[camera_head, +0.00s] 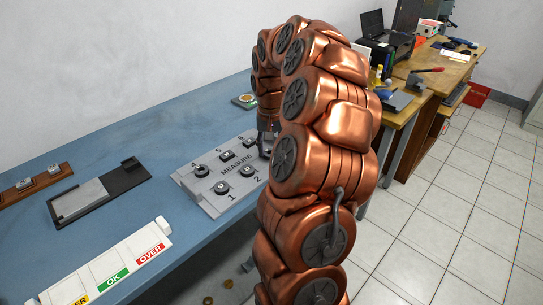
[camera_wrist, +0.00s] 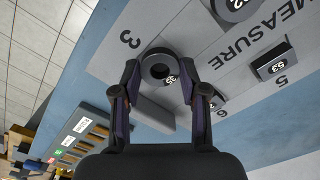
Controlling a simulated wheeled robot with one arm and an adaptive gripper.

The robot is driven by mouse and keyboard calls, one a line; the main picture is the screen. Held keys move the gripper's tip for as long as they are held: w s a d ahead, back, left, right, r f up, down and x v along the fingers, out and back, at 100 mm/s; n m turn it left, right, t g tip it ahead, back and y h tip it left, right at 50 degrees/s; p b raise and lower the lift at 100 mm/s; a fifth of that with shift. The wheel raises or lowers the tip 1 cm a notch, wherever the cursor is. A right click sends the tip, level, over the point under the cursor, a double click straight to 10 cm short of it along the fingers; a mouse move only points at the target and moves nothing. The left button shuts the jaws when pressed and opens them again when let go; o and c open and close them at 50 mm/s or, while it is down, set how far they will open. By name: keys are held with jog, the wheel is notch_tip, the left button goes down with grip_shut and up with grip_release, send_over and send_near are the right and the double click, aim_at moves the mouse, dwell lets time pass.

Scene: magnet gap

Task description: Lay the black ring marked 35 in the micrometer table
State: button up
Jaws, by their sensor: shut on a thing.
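The black ring marked 35 (camera_wrist: 160,68) is between my fingertips in the wrist view, a dark ring with a round hole and a white label. My gripper (camera_wrist: 159,76) is shut on it, one finger on each side. It shows close to the grey MEASURE board (camera_wrist: 108,50), beside the number 3; I cannot tell whether it touches the board. In the head view the board (camera_head: 186,180) is partly hidden by my copper arm, which also hides the ring. I cannot identify the micrometer table for certain.
Other dark pieces sit on the board, including a square one marked 53 (camera_wrist: 271,66). On the blue table are a black tray with a grey plate (camera_head: 128,178), a wooden rack (camera_head: 12,197) and a white sorting strip with OK and OVER labels (camera_head: 157,231).

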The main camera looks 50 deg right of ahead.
jog(key=shift+r+p, duration=0.45)
jog(key=shift+r, duration=1.8)
